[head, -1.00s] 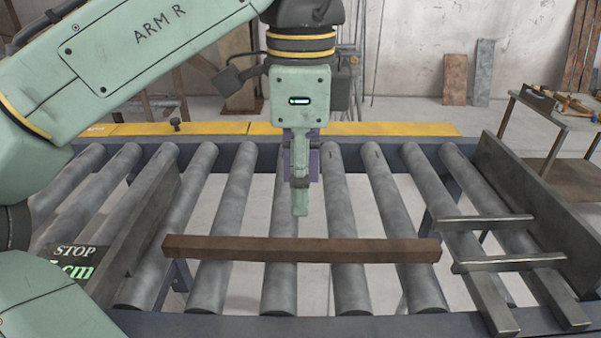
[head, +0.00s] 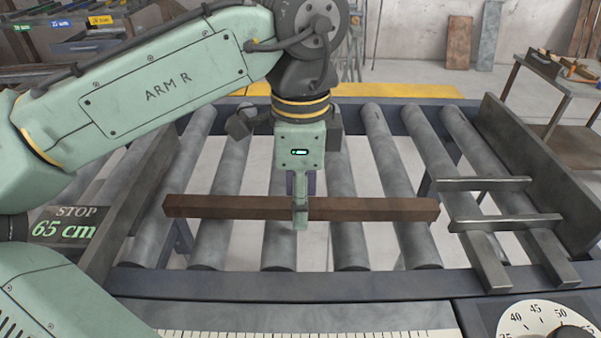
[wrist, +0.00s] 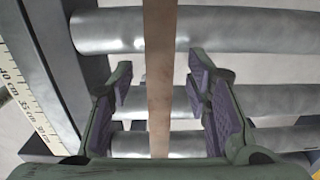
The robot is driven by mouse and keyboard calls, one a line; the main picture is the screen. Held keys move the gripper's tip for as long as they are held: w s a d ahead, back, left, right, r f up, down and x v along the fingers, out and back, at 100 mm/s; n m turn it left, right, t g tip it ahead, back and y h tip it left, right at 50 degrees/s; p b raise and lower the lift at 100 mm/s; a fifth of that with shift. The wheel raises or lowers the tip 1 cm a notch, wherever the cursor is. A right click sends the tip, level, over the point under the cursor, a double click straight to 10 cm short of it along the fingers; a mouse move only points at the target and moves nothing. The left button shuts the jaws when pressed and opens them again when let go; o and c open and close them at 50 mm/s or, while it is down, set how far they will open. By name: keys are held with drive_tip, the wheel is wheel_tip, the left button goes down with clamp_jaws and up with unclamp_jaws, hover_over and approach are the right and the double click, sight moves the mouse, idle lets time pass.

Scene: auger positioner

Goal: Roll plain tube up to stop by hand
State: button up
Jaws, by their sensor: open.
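The plain tube (head: 235,207), a brown square-section bar, lies across the rollers. Its left end sits just right of the grey stop plate (head: 140,205), with a small gap showing. My gripper (head: 301,215) is open and pointing down over the tube's middle. In the wrist view the tube (wrist: 160,75) runs between the two purple-padded fingers of my gripper (wrist: 162,88), with space on both sides. The stop display (head: 65,225) at left reads 65 cm.
Grey rollers (head: 345,225) span a dark frame. A metal bar frame (head: 490,222) lies at the right, by a tall side plate (head: 535,170). A white scale (head: 300,334) and a numbered dial (head: 545,320) are at the front. A small side table (head: 555,90) stands beyond.

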drive_tip(key=shift+f, duration=0.2)
drive_tip(key=shift+c, duration=0.5)
clamp_jaws()
drive_tip(key=shift+o, duration=0.5)
unclamp_jaws()
